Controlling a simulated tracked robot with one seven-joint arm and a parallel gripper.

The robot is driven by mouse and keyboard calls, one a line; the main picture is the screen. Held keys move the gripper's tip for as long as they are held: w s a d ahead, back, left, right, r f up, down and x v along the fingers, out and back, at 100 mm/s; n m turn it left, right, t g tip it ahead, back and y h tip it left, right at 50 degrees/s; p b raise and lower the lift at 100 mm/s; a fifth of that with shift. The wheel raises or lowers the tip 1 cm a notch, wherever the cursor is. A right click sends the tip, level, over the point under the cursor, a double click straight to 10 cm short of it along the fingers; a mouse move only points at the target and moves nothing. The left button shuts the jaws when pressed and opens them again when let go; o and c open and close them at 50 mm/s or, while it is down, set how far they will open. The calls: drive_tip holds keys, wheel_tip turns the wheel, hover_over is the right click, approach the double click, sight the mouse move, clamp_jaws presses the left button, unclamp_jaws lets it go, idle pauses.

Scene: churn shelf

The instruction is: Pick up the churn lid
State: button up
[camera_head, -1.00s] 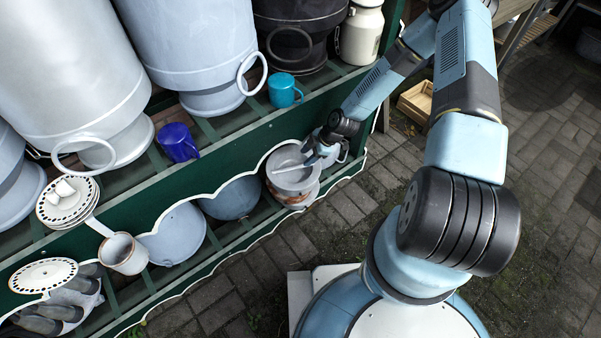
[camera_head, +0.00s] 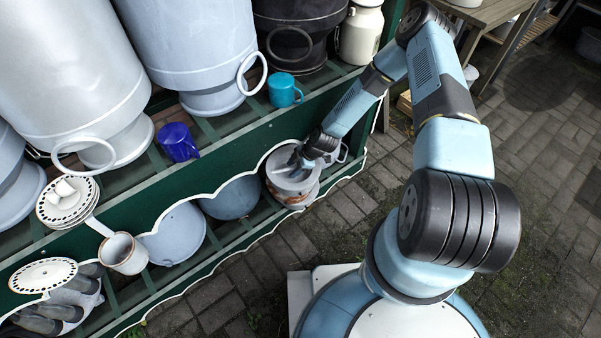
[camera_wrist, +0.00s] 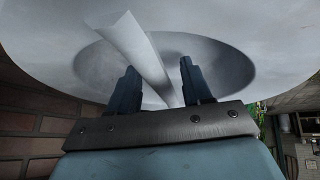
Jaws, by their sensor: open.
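The churn lid (camera_head: 280,181) is a grey round piece in the lower shelf, resting on top of a white and rust-brown vessel. My gripper (camera_head: 297,160) is over it and hides part of its top. In the wrist view the lid (camera_wrist: 250,35) fills the upper picture as a pale disc with a round hollow. A flat light strap, its handle, crosses the hollow. My gripper (camera_wrist: 157,72) is open, with one dark finger on each side of the strap. I cannot tell whether either finger touches it.
Large grey churns (camera_head: 185,40) stand on the upper shelf, with a blue mug (camera_head: 178,142) and a teal mug (camera_head: 282,92). A grey bowl (camera_head: 230,196) is left of the lid. The green shelf edge with white scalloped trim runs above the lid. Brick paving in front is clear.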

clamp_jaws()
idle(0.4)
